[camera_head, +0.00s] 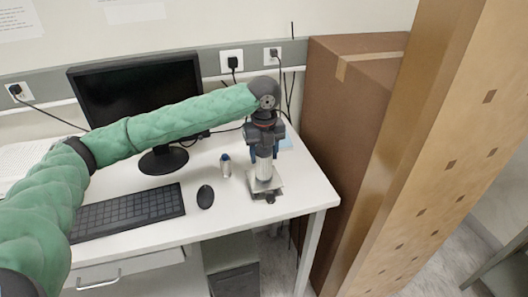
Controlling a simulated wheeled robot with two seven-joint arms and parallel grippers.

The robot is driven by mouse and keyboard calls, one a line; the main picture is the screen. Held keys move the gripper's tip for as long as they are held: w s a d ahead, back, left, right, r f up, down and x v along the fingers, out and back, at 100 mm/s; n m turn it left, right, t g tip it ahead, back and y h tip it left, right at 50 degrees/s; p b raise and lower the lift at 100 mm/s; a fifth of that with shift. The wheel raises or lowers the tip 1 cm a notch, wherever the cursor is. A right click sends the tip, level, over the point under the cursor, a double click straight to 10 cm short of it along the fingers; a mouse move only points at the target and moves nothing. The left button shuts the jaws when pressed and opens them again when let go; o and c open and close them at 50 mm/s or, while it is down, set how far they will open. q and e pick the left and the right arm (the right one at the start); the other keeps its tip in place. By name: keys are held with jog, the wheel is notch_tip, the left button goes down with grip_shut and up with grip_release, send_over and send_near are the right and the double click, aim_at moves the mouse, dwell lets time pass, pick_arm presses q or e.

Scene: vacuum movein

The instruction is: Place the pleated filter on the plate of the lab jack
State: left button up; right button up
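My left gripper (264,152) comes down from the end of the green-sleeved arm, with a blue finger on each side of the pleated filter (264,171). It looks shut on the filter's upper part. The filter is a pale upright cylinder. Its lower end is over the metal plate of the lab jack (273,188), near the right end of the white desk. I cannot tell whether the filter touches the plate. My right gripper is not in view.
On the desk (235,212) are a small white bottle (225,167), a black mouse (205,196), a keyboard (128,211) and a monitor (140,92). A blue sheet (286,144) lies behind the jack. A large brown box (335,110) stands right of the desk.

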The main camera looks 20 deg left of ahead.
pick_arm(q)
jog(key=o, duration=0.3)
jog(key=shift+r, duration=0.1)
jog(key=shift+r, duration=0.25)
notch_tip(320, 180, up, 10)
jog(key=b, duration=0.4)
jog(key=shift+r, duration=0.8)
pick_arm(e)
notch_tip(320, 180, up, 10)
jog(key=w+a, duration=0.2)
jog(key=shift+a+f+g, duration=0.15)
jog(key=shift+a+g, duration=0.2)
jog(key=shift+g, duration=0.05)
